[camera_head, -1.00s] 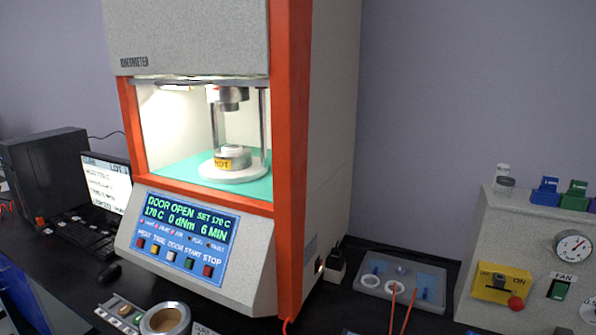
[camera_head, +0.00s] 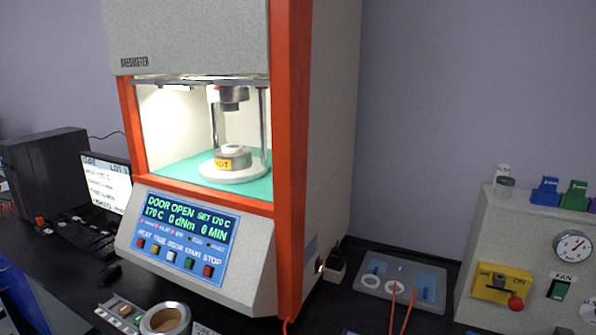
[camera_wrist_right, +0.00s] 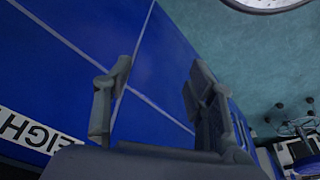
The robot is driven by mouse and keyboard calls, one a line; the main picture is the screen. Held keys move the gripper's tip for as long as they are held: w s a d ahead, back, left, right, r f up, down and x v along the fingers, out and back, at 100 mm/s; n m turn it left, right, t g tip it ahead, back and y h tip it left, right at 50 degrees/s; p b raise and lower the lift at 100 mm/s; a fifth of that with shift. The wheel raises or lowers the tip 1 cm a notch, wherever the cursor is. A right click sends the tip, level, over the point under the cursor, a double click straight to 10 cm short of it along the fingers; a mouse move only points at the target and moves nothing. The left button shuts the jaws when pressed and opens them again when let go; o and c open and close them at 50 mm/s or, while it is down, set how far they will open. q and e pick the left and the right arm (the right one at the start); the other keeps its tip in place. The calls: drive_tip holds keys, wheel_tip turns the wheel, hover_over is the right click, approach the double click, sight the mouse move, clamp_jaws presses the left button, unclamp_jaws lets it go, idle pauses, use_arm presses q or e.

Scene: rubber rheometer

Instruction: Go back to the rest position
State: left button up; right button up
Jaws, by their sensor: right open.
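My right gripper (camera_wrist_right: 156,90) shows in the right wrist view, open, with nothing between its two grey fingers. Behind the fingers is a blue surface (camera_wrist_right: 60,90) with pale lines and a white label with dark letters at the lower left. My right gripper is not visible in the head view, and my left gripper shows in neither view. The rheometer (camera_head: 215,40) stands at the centre left of the head view with its chamber open to view. Its display (camera_head: 185,235) reads DOOR OPEN and 170 C. A pale disc sits on the lower die (camera_head: 233,160), beside a yellow HOT label.
A monitor (camera_head: 105,185), a keyboard and a mouse stand left of the rheometer. A control box (camera_head: 480,235) with a yellow switch and a gauge stands at far right.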

drive_tip(key=s+f+g, duration=0.1)
drive_tip(key=s+f, duration=0.2)
drive_tip(key=f, duration=0.5)
drive_tip(key=s+f, duration=0.4)
drive_tip(key=f, duration=0.3)
drive_tip(key=s+d+f, duration=0.3)
drive_tip(key=s+f, duration=0.6)
drive_tip(key=s, duration=0.3)
drive_tip(key=shift+s+d+f+g, duration=0.2)
drive_tip(key=shift+f+g, duration=0.1)
drive_tip(key=shift+g, duration=0.1)
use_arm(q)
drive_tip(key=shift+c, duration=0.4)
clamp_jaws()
